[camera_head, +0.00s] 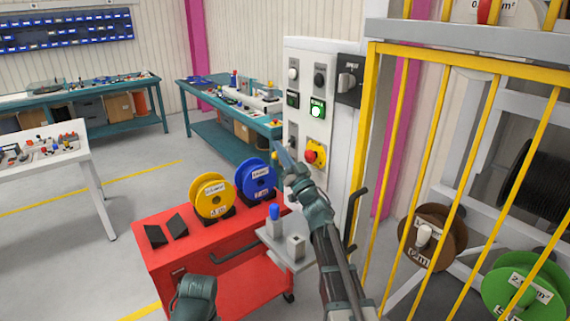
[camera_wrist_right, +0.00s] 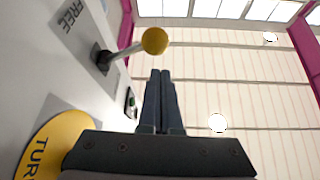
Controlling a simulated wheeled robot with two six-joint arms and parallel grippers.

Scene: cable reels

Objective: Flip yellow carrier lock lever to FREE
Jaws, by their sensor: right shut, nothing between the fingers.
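The lever with a round yellow knob (camera_wrist_right: 155,41) shows in the right wrist view. Its metal stem comes out of a dark pivot on a grey plate (camera_wrist_right: 80,50), which bears the word FREE beside the pivot. My right gripper (camera_wrist_right: 160,72) is shut and empty, its fingertips just below the knob in that view, with a visible gap in the picture. In the head view my right gripper (camera_head: 283,150) is at the front of the white control cabinet (camera_head: 305,60), and the lever there is largely hidden or too small to make out. My left gripper is not in view.
A red and yellow emergency stop (camera_head: 315,153) sits close to the right gripper; its yellow disc (camera_wrist_right: 55,145) shows in the wrist view. A yellow-barred cage (camera_head: 440,120) stands to the right. A red cart (camera_head: 190,245) with yellow and blue reels stands below left.

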